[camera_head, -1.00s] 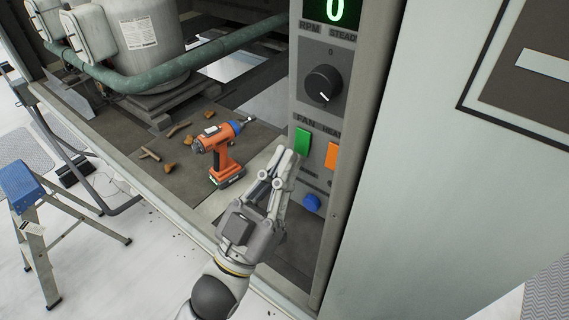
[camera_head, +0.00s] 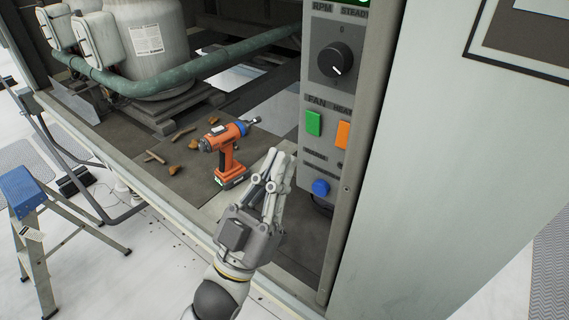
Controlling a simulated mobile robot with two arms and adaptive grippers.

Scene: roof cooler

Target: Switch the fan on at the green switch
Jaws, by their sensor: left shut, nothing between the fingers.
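The green switch (camera_head: 313,123) sits under the FAN label on the grey control panel (camera_head: 309,75), left of an orange switch (camera_head: 343,134). My left gripper (camera_head: 277,158) is shut and empty. In the picture its fingertips are below and to the left of the green switch, with a visible gap to it. My right gripper is not in view.
A black dial (camera_head: 337,61) is above the switches and a blue button (camera_head: 320,187) below. An orange drill (camera_head: 228,152) stands on the dark deck among wood scraps. A grey tank (camera_head: 150,50) is behind. A blue-topped stepladder (camera_head: 22,188) is at left.

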